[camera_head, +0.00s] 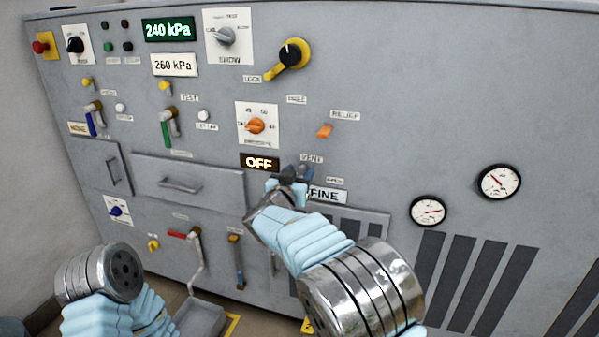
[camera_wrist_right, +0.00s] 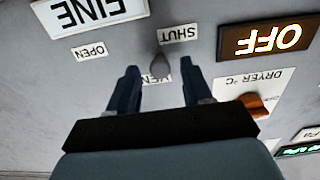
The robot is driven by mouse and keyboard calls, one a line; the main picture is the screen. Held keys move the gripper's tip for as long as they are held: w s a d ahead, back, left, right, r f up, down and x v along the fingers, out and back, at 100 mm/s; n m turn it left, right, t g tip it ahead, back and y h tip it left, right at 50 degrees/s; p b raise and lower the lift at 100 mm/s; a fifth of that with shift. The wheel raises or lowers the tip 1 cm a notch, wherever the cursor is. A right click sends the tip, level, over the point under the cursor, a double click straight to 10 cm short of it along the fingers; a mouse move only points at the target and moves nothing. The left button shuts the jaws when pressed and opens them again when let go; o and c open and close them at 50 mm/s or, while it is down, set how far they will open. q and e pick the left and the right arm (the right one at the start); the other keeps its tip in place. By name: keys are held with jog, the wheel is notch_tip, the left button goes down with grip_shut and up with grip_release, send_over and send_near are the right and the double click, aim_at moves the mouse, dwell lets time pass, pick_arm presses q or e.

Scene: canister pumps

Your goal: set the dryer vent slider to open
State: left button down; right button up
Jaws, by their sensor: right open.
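The vent slider is a small grey knob (camera_wrist_right: 160,64) on the panel. In the right wrist view, which shows the panel upside down, it sits close to the SHUT label (camera_wrist_right: 180,35) and apart from the OPEN label (camera_wrist_right: 89,52). My right gripper (camera_wrist_right: 160,72) is open, with one dark finger on each side of the knob; I cannot tell whether either touches it. In the head view my right gripper (camera_head: 291,176) is at the panel just below the VENT label (camera_head: 311,159) and hides much of the slider. My left gripper is out of view.
An OFF display (camera_head: 259,162) and an orange dryer dial (camera_head: 256,125) are close to the right gripper. A FINE display (camera_head: 327,195) is just below it. An orange relief switch (camera_head: 324,131) is above. A drawer handle (camera_head: 180,185) sticks out at left.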

jog(key=shift+w+d, duration=0.1)
jog(key=shift+w, duration=0.35)
jog(key=shift+c, duration=0.4)
grip_shut()
jog(key=shift+d, duration=0.1)
